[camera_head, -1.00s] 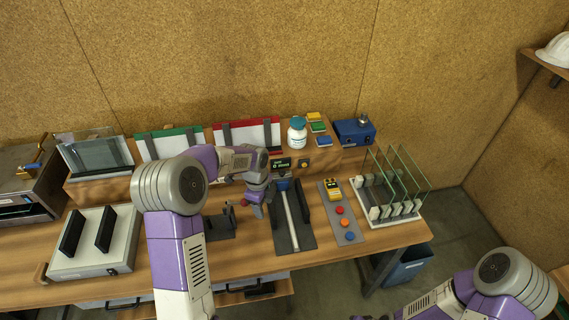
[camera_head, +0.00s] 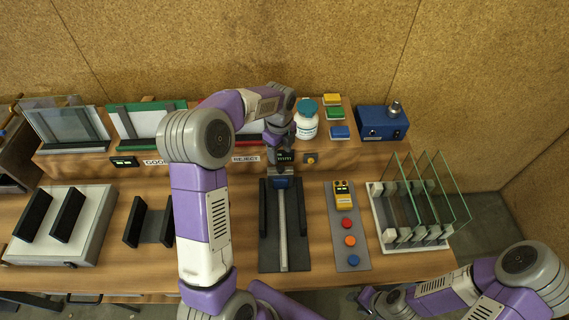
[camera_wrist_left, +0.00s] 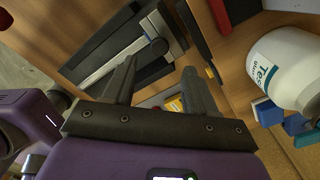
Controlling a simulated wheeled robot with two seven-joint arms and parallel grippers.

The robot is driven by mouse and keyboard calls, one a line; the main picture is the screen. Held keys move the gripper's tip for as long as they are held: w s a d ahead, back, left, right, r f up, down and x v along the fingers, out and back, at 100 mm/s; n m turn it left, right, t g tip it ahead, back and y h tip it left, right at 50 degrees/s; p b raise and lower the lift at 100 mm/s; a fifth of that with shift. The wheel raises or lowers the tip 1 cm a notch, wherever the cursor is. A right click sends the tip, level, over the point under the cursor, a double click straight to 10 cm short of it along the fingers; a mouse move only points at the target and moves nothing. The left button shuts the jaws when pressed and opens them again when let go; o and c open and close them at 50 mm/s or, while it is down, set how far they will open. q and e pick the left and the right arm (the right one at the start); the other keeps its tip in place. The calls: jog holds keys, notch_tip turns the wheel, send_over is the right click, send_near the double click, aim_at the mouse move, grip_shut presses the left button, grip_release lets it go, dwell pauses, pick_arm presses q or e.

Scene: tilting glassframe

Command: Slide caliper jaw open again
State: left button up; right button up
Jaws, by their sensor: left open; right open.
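The caliper (camera_head: 283,240) lies on the bench as a dark base with a long silver rail and dark side bars. Its blue sliding part (camera_head: 281,182) is at the far end of the rail. My left gripper (camera_head: 279,160) is at that far end, over or just beyond the blue part; its fingertips are hard to make out in the head view. In the left wrist view the left gripper (camera_wrist_left: 160,72) has its fingers apart with nothing held between them, and the rail (camera_wrist_left: 118,60) shows beyond them. My right arm is at the lower right; its fingers are not seen.
A white bottle (camera_head: 306,122) stands right of my left gripper, near a blue box (camera_head: 382,124). A button panel (camera_head: 347,262) and a rack of glass panes (camera_head: 405,240) are right of the caliper. A dark holder (camera_head: 155,222) is to its left.

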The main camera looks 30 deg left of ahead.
aim_at(280, 167)
pick_arm(q)
notch_tip(280, 167, down, 7)
jog(key=shift+f, duration=0.2)
dwell(0.3)
grip_shut()
